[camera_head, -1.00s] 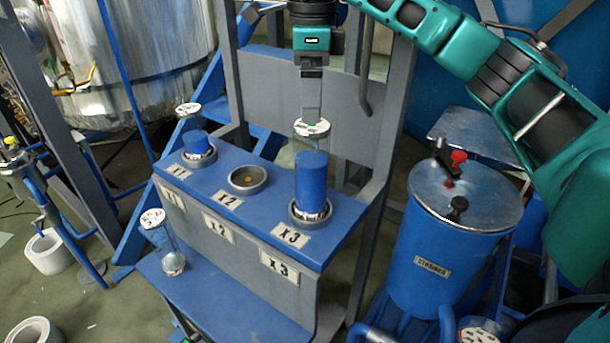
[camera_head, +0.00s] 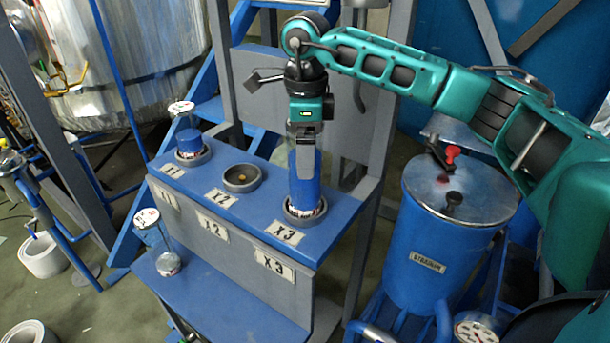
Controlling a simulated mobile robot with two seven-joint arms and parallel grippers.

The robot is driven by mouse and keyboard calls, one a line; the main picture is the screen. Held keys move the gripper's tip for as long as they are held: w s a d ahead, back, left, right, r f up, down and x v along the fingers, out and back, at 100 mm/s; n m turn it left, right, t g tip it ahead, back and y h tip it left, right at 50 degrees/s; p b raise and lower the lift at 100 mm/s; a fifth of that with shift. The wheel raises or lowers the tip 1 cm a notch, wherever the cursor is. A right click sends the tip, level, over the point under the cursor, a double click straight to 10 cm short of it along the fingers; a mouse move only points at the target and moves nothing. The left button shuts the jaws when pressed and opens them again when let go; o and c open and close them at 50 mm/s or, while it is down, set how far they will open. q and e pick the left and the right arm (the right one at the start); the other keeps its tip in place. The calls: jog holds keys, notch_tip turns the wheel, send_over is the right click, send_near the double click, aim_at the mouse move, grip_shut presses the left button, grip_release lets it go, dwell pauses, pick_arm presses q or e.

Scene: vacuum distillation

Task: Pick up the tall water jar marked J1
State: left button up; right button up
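A tall jar (camera_head: 304,190) with blue contents stands upright in the ring holder at X3 on the blue bench. Its lid is hidden behind my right gripper, and no J1 mark is readable. My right gripper (camera_head: 303,150) comes down from above, with a grey finger in front of the jar's upper part. The other finger is hidden, so I cannot tell whether they press on the jar. My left gripper is out of view.
A jar (camera_head: 190,142) with a lower blue level stands at X1. The X2 holder (camera_head: 242,178) is empty. A nearly clear lidded jar (camera_head: 168,264) stands on the lower shelf (camera_head: 215,300). A blue strainer drum (camera_head: 425,245) stands at right; a grey upright frame rises behind the bench.

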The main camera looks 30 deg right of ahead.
grip_shut()
dwell(0.8)
jog(key=shift+r, duration=0.1)
